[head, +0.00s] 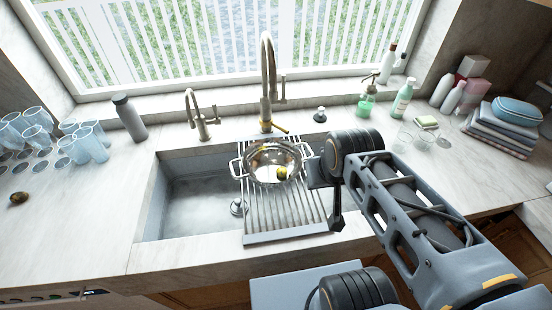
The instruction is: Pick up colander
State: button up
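A shiny metal colander (262,174) with two loop handles sits on the slatted drying rack (262,220) that lies across the sink. A small yellow-green round thing (282,173) shows in its bowl. My gripper (314,172) is at the colander's right side, close to the right handle. My wrist hides part of the gripper and that handle's surroundings. I cannot tell whether the fingers touch the handle, or whether they are open or shut.
The sink basin (190,210) is open left of the rack. A tall faucet (267,85) stands behind the colander, with a smaller faucet (196,112) to its left. Glasses (85,143) crowd the left counter. Bottles (403,98), a sponge (426,122) and folded cloths (492,132) stand right.

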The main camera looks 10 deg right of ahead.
aim_at(260, 160)
jog(key=u, duration=0.05)
jog(key=k, duration=0.75)
jog(key=u, duration=0.75)
jog(key=i, duration=0.5)
jog(key=u, duration=0.05)
